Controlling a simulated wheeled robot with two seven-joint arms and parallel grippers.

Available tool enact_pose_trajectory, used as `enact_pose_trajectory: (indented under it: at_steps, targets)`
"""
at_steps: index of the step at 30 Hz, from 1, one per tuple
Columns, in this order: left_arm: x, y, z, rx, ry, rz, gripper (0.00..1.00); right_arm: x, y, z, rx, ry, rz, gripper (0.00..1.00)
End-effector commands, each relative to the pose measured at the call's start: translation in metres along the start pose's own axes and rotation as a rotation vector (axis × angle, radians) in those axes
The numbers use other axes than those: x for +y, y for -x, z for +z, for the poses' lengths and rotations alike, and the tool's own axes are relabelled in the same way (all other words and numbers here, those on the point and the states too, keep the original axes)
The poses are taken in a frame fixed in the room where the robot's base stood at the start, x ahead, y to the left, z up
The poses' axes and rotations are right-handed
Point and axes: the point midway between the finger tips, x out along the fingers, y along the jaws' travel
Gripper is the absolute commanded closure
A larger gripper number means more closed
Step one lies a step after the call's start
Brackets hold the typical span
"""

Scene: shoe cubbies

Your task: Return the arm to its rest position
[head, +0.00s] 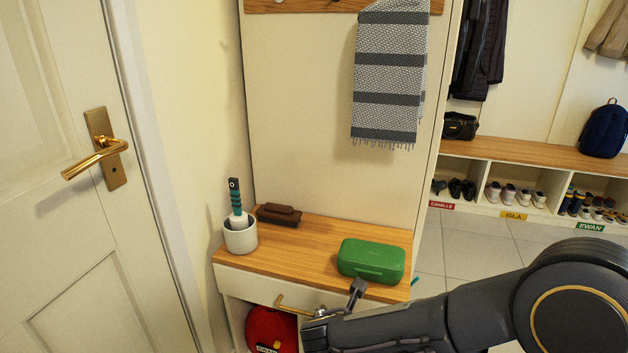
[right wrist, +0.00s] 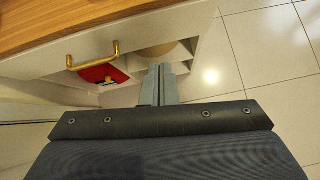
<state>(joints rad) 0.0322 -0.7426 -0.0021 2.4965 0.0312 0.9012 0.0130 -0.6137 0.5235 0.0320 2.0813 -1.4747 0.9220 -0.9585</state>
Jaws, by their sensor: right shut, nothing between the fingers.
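My right arm comes in from the right in the head view, over the floor and in front of the small wooden-topped bench (head: 308,245). My right gripper (head: 357,288) is near the bench's front edge, just below the green case (head: 371,261), partly hidden by the arm. In the right wrist view, my right gripper (right wrist: 160,72) shows its two grey fingers together with nothing between them. They point toward the bench front, to the right of the brass drawer handle (right wrist: 92,56). My left gripper is in neither view.
A white cup (head: 240,238) with a teal-handled tool and a brown brush (head: 279,215) stand on the bench. A red item (head: 268,330) is in the open space below the drawer. A door (head: 60,200) is at left; shoe cubbies (head: 520,165) are at back right. Tiled floor is clear.

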Motion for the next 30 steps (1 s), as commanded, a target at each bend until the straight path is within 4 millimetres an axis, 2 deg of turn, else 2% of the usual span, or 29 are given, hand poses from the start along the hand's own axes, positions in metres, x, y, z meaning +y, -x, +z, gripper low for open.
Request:
enact_pose_trajectory:
  at_steps: [1,5,6,9,12,15,21,28,30]
  targets:
    - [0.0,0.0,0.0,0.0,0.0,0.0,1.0,-0.023,0.004,0.01,0.025,-0.131,-0.037,1.0]
    - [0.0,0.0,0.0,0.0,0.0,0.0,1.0,-0.097,0.022,0.02,0.131,-0.62,-0.168,1.0]
    - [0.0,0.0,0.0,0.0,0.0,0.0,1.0,-0.12,0.03,0.019,0.166,-0.794,-0.212,1.0]
    - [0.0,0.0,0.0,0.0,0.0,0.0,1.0,-0.166,0.054,0.007,0.25,-1.227,-0.317,1.0]
    - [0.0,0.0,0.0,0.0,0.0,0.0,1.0,-0.195,0.081,-0.009,0.331,-1.642,-0.407,1.0]
    - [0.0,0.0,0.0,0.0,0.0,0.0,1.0,-0.209,0.103,-0.023,0.406,-1.981,-0.474,1.0]
    - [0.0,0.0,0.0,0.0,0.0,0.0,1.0,-0.214,0.135,-0.04,0.54,-2.466,-0.551,1.0]
    - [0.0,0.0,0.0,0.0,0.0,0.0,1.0,-0.208,0.163,-0.048,0.709,-2.887,-0.596,1.0]
    - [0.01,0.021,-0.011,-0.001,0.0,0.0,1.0,-0.205,0.18,-0.029,0.71,-2.878,-0.605,1.0]
